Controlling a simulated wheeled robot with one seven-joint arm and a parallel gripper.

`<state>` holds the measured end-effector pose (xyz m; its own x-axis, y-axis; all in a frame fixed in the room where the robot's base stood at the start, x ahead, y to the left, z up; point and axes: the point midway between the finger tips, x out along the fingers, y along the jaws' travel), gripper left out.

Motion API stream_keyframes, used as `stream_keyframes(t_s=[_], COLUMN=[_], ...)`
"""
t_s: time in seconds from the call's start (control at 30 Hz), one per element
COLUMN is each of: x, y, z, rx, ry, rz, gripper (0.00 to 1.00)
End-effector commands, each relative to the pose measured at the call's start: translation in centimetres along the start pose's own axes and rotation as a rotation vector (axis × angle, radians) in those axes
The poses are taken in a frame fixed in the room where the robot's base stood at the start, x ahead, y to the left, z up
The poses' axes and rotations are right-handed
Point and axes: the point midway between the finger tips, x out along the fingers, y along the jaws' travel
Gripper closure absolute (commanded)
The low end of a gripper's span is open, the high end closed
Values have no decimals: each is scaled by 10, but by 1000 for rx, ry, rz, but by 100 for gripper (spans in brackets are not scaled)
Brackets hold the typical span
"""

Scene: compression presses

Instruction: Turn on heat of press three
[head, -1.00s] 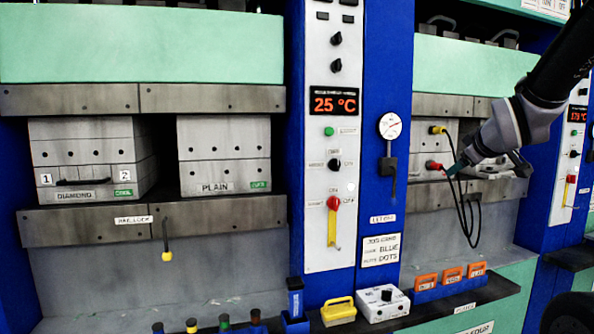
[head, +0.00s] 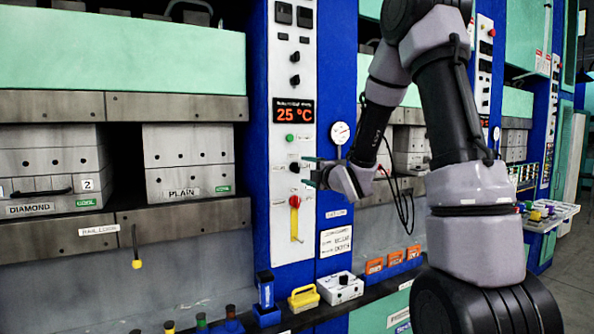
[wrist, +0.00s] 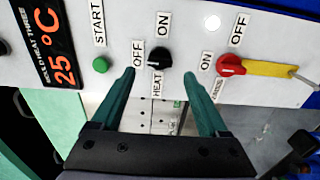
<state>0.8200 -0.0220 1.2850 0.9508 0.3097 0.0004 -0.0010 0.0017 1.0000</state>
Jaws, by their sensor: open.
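The heat knob of press three is a small black knob on the white panel, seen in the wrist view (wrist: 160,58) and the head view (head: 294,167). Beside it are the labels OFF, ON and HEAT. A pale mark on the knob seems to face the OFF side, but it is small. The display (wrist: 45,45), labelled heat three, reads 25 °C; it also shows in the head view (head: 293,111). My gripper (wrist: 160,72) is open and empty, with its green fingertips apart on either side of the knob, just short of it. It also shows in the head view (head: 312,174).
A green start button (wrist: 100,65) and a red switch with a yellow handle (wrist: 232,65) flank the knob on the same panel. A dial gauge (head: 340,132) is close to my wrist. A ledge below holds a yellow-handled block (head: 304,298) and a white box (head: 340,288).

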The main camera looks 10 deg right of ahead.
Motion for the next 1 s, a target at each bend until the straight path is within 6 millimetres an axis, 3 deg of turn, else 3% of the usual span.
stream_keyframes(t_s=[0.1, 0.3, 0.67, 0.7, 0.8, 0.9, 1.0], x=[23, 46, 52, 52, 52, 52, 52], y=[0, 0, 0, 0, 0, 0, 0], z=[-1, 0, 0, 0, 0, 0, 0], rx=[2, 2, 2, 2, 2, 2, 3], ry=[1, 0, -1, -1, -1, -1, -1], rz=[0, -1, 0, 0, 0, 0, -1], gripper=[22, 22, 22, 30, 68, 100, 100])
